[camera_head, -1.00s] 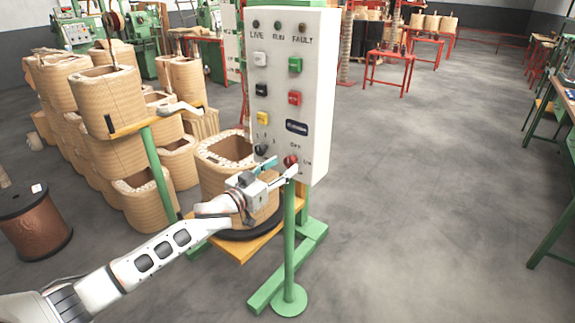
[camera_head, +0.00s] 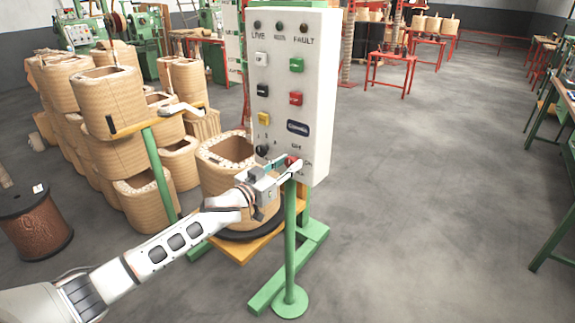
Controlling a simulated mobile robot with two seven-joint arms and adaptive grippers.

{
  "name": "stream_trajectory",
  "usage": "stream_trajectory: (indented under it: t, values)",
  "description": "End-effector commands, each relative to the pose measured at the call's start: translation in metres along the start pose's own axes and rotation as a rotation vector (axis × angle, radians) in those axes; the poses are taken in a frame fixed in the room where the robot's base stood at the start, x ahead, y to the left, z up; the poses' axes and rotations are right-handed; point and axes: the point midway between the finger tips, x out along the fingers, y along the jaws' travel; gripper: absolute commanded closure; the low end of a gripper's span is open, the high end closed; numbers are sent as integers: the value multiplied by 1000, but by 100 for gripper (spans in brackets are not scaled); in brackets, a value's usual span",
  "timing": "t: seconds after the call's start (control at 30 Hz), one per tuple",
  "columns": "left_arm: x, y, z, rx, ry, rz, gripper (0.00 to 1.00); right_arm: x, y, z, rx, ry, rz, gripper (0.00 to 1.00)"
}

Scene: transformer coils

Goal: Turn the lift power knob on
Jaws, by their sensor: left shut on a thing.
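The white control panel (camera_head: 318,100) stands upright on a green post, its face toward me. A red knob (camera_head: 293,160) sits at its lower right, under a small label too blurred to read. My left gripper (camera_head: 288,164) is at this knob, its two fingers shut around it and partly hiding it. A black knob (camera_head: 262,150) sits to the left of it, just beyond the fingers. My right gripper is not in view.
Green (camera_head: 296,65), red (camera_head: 295,98), white, black and yellow (camera_head: 263,118) buttons lie above the knobs. A wound coil (camera_head: 228,155) stands behind my left arm, with stacked coils further left.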

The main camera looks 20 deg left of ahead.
Motion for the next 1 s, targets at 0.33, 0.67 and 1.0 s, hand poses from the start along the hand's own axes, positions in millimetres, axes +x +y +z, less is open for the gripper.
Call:
stream_trajectory:
  t: [0.33,0.67,1.0]
  values:
    - [0,1,-3,139,1,-1,93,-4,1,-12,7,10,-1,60]
    - [0,2,-2,434,0,0,93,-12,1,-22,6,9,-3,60]
    - [0,3,0,759,-1,0,93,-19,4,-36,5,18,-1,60]
